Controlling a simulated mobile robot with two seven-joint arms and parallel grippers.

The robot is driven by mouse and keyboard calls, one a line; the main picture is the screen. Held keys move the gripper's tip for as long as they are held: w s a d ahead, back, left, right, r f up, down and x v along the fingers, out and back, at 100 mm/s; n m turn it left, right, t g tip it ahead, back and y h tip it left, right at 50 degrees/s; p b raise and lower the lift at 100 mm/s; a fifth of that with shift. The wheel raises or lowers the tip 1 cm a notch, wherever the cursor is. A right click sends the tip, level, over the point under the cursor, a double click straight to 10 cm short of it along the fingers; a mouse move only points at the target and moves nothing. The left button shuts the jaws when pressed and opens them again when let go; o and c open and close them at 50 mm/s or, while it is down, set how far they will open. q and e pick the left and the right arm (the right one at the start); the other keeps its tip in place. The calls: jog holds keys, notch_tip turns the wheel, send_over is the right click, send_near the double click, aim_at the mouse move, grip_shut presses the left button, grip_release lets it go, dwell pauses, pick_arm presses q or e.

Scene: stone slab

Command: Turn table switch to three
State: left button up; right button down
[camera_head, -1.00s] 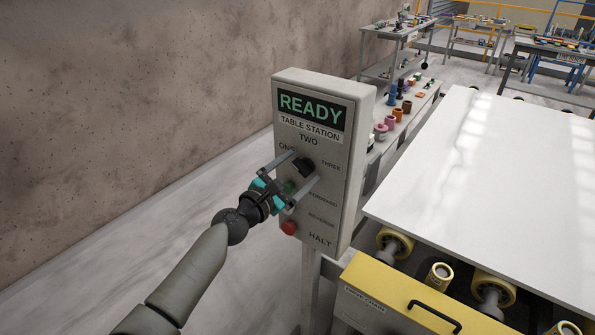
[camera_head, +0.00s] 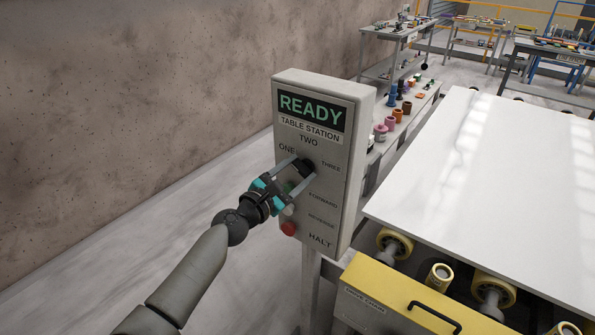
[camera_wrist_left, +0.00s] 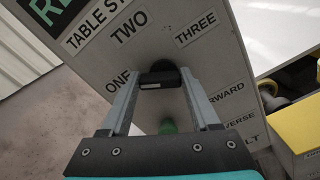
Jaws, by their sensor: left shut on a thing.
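The table switch (camera_head: 304,167) is a black knob on the grey control box (camera_head: 357,120), among the labels ONE, TWO and THREE. My left gripper (camera_head: 301,168) is shut on the knob, one finger on each side. In the left wrist view the knob (camera_wrist_left: 161,80) sits between the fingertips, with the label TWO above it, ONE to the left and THREE at upper right. Which label the knob points to I cannot tell. My right gripper is not in view.
A red HALT button (camera_head: 289,229) is low on the box; a green button (camera_wrist_left: 167,126) lies below the knob. A wall rises behind on the left.

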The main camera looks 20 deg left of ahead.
pick_arm(q)
jog(key=shift+m, duration=0.3)
jog(key=m+b, duration=0.2)
jog(key=m, duration=0.3)
jog(key=shift+d, duration=0.1)
jog(key=m+b, duration=0.1)
jog(key=m, duration=0.6)
jog(key=shift+s+d+f+b, duration=0.1)
jog(key=shift+d+b, duration=0.1)
jog(key=shift+b, duration=0.2)
jog(key=m, duration=0.5)
jog(key=shift+b, duration=0.3)
jog(key=m, duration=0.6)
jog(key=shift+d+f, duration=0.1)
jog(key=shift+f, duration=0.1)
jog(key=shift+m, duration=0.3)
jog(key=o, duration=1.4)
jog(key=shift+c, duration=0.2)
